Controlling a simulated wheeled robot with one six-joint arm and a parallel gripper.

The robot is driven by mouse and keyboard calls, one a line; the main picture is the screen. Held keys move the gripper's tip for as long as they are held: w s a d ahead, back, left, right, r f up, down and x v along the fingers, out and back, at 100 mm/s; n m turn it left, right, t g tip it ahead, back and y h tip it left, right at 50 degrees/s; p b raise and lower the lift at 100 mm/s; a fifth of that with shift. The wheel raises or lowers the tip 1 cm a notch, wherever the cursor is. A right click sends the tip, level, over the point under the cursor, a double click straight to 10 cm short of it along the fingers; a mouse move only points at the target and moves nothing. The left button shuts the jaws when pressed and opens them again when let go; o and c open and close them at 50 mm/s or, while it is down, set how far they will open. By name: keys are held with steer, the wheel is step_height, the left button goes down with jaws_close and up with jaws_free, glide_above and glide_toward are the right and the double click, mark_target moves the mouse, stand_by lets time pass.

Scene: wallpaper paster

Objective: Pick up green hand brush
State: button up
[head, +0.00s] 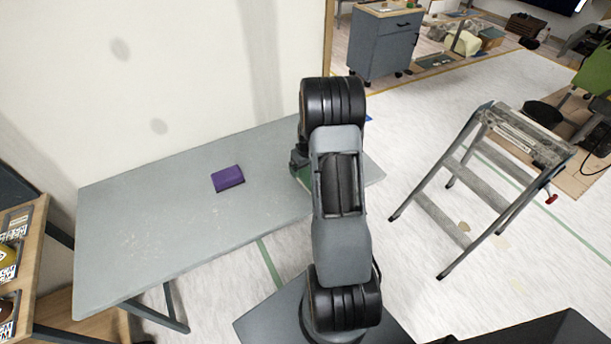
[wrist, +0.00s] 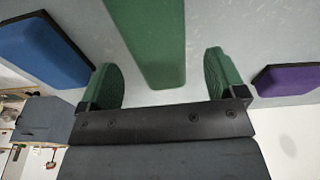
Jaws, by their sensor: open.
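The green hand brush (wrist: 150,40) is a long flat green block in the wrist view, running from the top edge down between my two fingers. Its far end is cut off by the frame. My gripper (wrist: 163,82) is open, with one green ribbed finger pad on each side of the brush and a gap to both. I cannot tell whether the fingertips are down at its height. In the head view my arm hides most of the brush, and only a green edge (head: 304,177) shows on the grey table (head: 160,225).
A purple block (head: 228,179) lies on the table left of my arm; it also shows in the wrist view (wrist: 288,79). A blue block (wrist: 42,50) is on the brush's other side. A stepladder (head: 480,165) stands on the floor at right. A wall backs the table.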

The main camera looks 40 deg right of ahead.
mark_target(305, 174)
steer(key=shift+w+f+p, duration=0.15)
steer(key=shift+f+p, duration=0.45)
steer(key=shift+f, duration=2)
steer(key=shift+c, duration=0.3)
steer(key=c, duration=1)
steer(key=shift+r, duration=0.1)
